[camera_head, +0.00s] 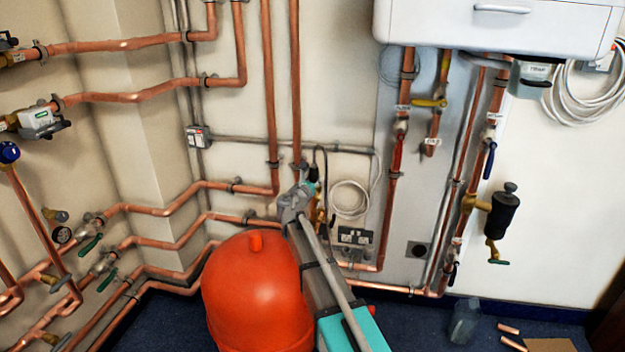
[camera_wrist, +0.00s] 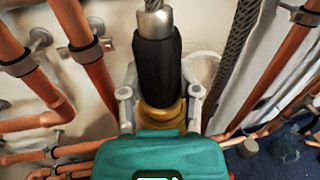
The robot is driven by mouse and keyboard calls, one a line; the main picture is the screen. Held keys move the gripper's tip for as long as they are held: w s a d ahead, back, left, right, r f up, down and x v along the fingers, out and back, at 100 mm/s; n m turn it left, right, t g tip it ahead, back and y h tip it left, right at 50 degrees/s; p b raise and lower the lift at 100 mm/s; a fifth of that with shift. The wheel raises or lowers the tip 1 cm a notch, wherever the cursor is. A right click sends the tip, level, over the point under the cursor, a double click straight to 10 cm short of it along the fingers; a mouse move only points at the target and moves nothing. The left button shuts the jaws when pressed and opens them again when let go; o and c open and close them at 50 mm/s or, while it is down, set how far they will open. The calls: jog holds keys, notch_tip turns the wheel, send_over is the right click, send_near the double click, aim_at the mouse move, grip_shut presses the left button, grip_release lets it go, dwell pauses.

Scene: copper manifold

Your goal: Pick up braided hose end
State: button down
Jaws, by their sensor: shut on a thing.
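The braided hose end shows in the wrist view as a black sleeve (camera_wrist: 158,62) with a silver ferrule above it and a brass fitting (camera_wrist: 163,117) below. My gripper (camera_wrist: 160,98) has a grey finger on each side of it and is shut on it. In the head view my gripper (camera_head: 299,200) is in front of the wall, just above and right of the red tank; the hose end there is small and mostly hidden. A dark braided length (camera_wrist: 238,45) runs down to the right of the sleeve in the wrist view.
A red tank (camera_head: 250,295) stands close left of my arm. Copper pipes (camera_head: 270,110) run up and along the wall behind. A white boiler (camera_head: 495,22) hangs at the upper right. A coiled white cable (camera_head: 350,200) and a socket (camera_head: 355,237) are right of the gripper.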

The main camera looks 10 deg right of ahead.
jog(key=shift+r, duration=0.2)
notch_tip(320, 180, up, 2)
jog(key=shift+r+p, duration=0.1)
jog(key=shift+p, duration=1.1)
jog(key=s+r+p, duration=1)
jog(key=s, duration=0.4)
jog(key=shift+d+r, duration=0.2)
jog(key=shift+d, duration=0.05)
jog(key=shift+r+p, duration=0.1)
jog(key=shift+p, duration=0.2)
jog(key=shift+r+p, duration=2.15)
jog(key=shift+w, duration=0.15)
